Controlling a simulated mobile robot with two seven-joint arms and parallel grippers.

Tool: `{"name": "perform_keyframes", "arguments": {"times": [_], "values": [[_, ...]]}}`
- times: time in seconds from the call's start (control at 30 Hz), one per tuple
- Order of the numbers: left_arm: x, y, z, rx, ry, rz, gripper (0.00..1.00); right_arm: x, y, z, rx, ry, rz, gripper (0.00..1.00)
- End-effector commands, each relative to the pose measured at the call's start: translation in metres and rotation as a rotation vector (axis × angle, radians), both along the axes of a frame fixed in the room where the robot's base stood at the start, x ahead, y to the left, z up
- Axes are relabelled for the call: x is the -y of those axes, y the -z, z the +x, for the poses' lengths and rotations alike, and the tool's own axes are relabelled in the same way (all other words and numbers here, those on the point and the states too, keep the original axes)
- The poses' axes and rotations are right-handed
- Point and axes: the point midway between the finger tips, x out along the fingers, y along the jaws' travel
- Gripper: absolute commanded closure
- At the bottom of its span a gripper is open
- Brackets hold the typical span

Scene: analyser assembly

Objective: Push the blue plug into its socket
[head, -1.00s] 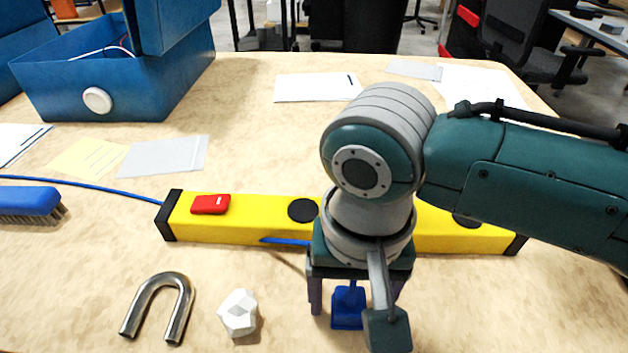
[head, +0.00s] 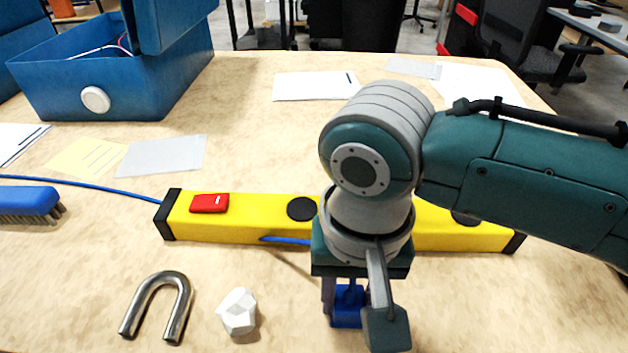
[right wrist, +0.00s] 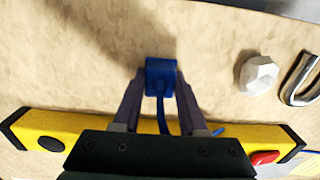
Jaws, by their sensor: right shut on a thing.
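The blue plug (head: 346,314) is on or just above the table in front of the yellow power strip (head: 245,228); I cannot tell which. My right gripper (head: 347,305) points down and is shut on the plug, one finger on each side. The right wrist view also shows the plug (right wrist: 160,72) between the fingertips (right wrist: 159,80), with its blue cord running back toward the strip. The strip has a round black socket (head: 302,209) left of my wrist and another (head: 467,219) at the right, partly behind my arm. My wrist hides the strip's middle. My left gripper is not in view.
A red switch (head: 209,203) is on the strip's left end. A metal U-shaped piece (head: 156,306) and a white faceted lump (head: 238,311) lie left of the gripper. A blue brush (head: 28,201) and blue box (head: 105,85) are farther left. Papers (head: 315,86) lie behind.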

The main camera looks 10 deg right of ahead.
Motion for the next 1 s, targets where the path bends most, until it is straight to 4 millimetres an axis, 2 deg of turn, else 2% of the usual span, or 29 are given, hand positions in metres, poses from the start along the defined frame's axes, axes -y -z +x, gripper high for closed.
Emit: {"name": "perform_keyframes", "arguments": {"times": [0.17, 0.37, 0.47, 0.8, 1.0], "values": [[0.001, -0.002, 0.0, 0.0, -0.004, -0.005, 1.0, 0.0, -0.003, 0.0, 0.0, 0.0, 0.0, 1.0], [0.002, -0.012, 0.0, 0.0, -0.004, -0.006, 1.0, 0.0, -0.025, 0.0, 0.002, -0.001, 0.002, 1.0], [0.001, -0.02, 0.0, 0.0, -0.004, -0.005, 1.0, 0.0, -0.046, 0.001, 0.003, -0.001, 0.002, 1.0], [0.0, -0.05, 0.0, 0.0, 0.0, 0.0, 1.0, -0.001, -0.143, 0.001, 0.005, 0.0, 0.003, 1.0], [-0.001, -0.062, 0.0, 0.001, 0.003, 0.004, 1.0, 0.0, -0.184, 0.001, 0.002, 0.0, 0.001, 1.0]]}}
